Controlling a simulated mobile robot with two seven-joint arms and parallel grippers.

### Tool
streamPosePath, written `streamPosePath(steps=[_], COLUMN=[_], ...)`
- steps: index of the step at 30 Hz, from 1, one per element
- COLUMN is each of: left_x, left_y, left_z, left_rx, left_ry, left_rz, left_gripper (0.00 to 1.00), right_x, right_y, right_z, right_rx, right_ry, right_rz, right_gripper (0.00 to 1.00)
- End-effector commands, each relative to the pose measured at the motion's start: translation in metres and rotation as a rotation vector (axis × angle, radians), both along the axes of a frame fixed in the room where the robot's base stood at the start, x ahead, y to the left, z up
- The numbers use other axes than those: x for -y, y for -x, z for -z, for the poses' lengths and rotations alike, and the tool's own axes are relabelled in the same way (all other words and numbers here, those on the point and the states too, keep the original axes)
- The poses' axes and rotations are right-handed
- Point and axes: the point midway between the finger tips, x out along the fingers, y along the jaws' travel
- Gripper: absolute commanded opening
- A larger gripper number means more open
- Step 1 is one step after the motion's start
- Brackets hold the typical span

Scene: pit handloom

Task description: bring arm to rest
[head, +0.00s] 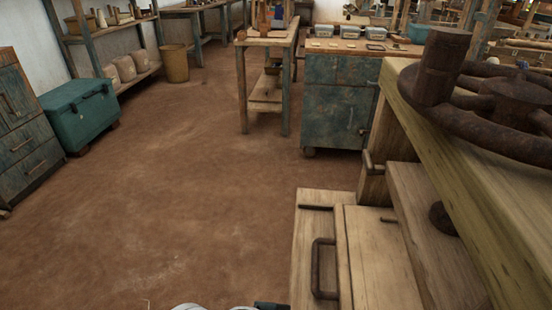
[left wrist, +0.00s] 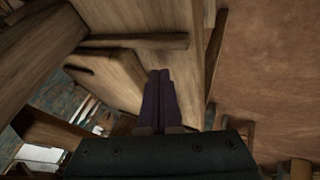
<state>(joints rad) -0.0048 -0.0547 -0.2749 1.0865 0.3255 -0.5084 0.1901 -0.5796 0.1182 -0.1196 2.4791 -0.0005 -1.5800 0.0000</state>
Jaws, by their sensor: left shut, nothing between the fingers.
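My left gripper (left wrist: 160,98) shows in the left wrist view with its two dark purple fingers pressed together and nothing between them. It points toward a wooden panel (left wrist: 130,20) with a dark wooden bar (left wrist: 130,41) across it; I cannot tell whether the fingertips touch the wood. In the head view only a small white and dark part of my own body shows at the bottom edge. My right gripper is in neither view.
Close by on the right stand a wooden box front with an iron handle (head: 322,268) and a thick beam (head: 470,170) with a rusty wheel (head: 505,105). A workbench (head: 335,95), a small table (head: 268,40) and a green chest (head: 80,112) stand farther off. The brown floor (head: 180,190) is clear.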

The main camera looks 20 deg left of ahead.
Motion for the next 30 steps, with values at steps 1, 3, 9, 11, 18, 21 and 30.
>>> streamPosePath(steps=[1,3,9,11,18,21,30], left_x=[-0.004,-0.011,-0.027,-0.030,-0.038,-0.044,-0.097], left_y=[0.005,0.016,0.037,0.041,0.051,0.057,0.099], left_z=[-0.014,-0.031,-0.063,-0.069,-0.089,-0.114,-0.221], left_rx=[0.000,-0.002,0.000,0.000,-0.002,-0.008,-0.081], left_ry=[-0.001,-0.003,-0.003,-0.003,-0.015,-0.061,-0.332], left_rz=[0.000,-0.001,0.000,0.000,0.014,0.065,0.227], left_gripper=[0.00,0.00,0.00,0.00,0.00,0.00,0.00], right_x=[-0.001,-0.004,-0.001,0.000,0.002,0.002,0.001], right_y=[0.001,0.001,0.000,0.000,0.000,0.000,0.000], right_z=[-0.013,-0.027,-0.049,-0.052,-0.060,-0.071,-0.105], right_rx=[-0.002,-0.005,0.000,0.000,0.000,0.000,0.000], right_ry=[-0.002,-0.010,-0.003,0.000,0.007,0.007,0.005], right_rz=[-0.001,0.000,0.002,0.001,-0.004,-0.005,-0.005], right_gripper=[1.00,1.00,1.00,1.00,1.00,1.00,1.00])
